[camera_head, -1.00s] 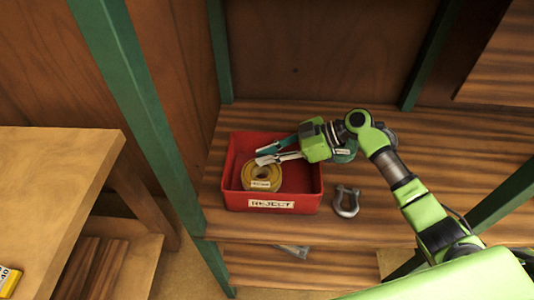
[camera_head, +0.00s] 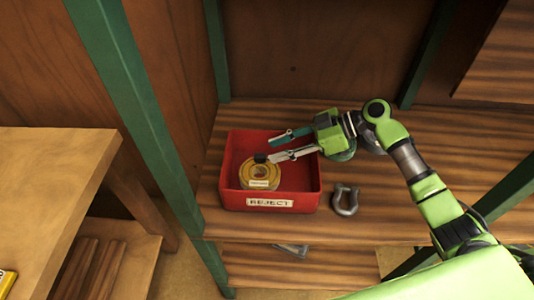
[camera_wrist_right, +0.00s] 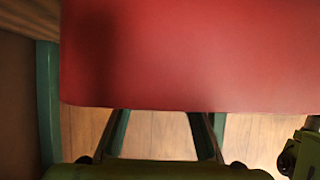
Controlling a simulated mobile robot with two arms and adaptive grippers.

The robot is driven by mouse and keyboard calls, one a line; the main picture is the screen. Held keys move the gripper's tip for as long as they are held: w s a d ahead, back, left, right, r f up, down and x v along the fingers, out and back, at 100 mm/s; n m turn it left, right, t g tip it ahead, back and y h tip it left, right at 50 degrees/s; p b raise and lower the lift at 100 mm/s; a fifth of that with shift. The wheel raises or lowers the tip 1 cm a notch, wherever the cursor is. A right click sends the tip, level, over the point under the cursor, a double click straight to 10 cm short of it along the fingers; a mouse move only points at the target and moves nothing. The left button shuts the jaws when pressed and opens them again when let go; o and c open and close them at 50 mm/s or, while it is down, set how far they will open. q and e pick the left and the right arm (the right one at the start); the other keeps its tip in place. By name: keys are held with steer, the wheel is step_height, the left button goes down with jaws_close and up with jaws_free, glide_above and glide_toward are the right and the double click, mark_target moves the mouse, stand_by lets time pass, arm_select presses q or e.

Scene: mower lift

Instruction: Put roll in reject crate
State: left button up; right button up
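The yellow roll (camera_head: 260,178) with a pale label lies in the left part of the red reject crate (camera_head: 270,203), which has a "REJECT" label on its front. My right gripper (camera_head: 273,147) is over the crate, with its two fingers apart and nothing between them. A dark fingertip shows at the roll's far edge; whether it touches the roll I cannot tell. In the right wrist view a red crate surface (camera_wrist_right: 190,60) fills the upper part, and the spread fingers of my right gripper (camera_wrist_right: 160,125) show below it. The roll is hidden there. My left gripper is out of view.
The crate stands on a wooden shelf (camera_head: 390,215) between green posts. A grey shackle (camera_head: 345,200) lies just right of the crate. A wooden table (camera_head: 50,165) stands at the left, with a yellow object (camera_head: 6,280) at its near edge. The shelf right of the shackle has free room.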

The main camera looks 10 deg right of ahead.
steer(key=b+v, duration=0.1)
steer(key=v, duration=0.6)
steer(key=shift+d, duration=0.25)
